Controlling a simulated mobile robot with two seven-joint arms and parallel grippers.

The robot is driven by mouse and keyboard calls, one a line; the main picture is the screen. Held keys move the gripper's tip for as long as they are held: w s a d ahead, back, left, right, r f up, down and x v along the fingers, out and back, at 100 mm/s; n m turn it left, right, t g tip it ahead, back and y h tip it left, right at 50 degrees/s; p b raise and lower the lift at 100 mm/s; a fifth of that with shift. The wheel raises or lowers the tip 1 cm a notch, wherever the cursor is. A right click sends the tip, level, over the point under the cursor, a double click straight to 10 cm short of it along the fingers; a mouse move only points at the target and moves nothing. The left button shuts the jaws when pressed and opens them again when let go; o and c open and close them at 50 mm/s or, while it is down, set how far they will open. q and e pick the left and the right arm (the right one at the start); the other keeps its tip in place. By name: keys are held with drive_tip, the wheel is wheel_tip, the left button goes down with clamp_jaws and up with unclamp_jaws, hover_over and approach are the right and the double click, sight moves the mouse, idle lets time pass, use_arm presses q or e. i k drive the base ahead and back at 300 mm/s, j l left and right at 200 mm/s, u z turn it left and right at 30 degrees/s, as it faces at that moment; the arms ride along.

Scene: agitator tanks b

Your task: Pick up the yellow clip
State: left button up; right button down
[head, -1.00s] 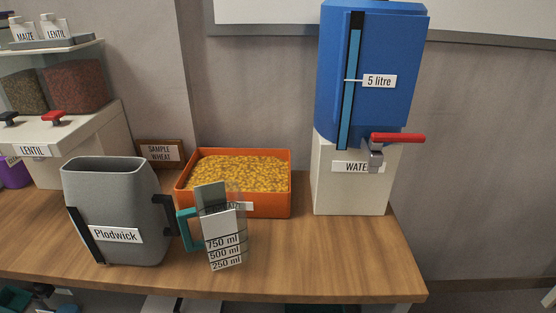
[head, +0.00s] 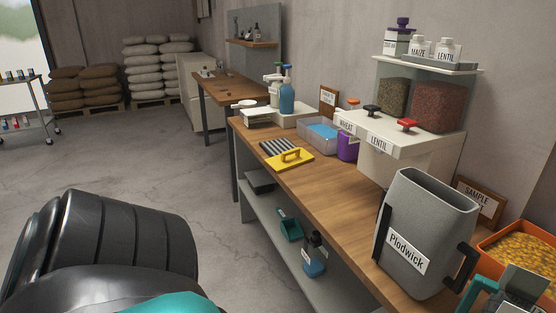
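I cannot make out a separate small yellow clip. The one plainly yellow thing near me is a flat yellow piece (head: 293,161) with a raised yellow handle, lying on the wooden bench near its front edge. A dark ribbed part joins or lies against its left side. I cannot tell whether this is the clip. A black arm part of mine with a teal piece fills the lower left.
The wooden bench (head: 317,190) holds a grey Plodwick jug (head: 425,215), a white dispenser (head: 393,140), a purple container (head: 347,147), a clear blue-filled tub (head: 320,135) and a blue pump bottle (head: 287,97). A lower shelf (head: 300,255) holds several items. The floor (head: 150,160) at left is clear.

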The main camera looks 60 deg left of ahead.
sight(290, 159)
drive_tip(key=u, duration=1.85)
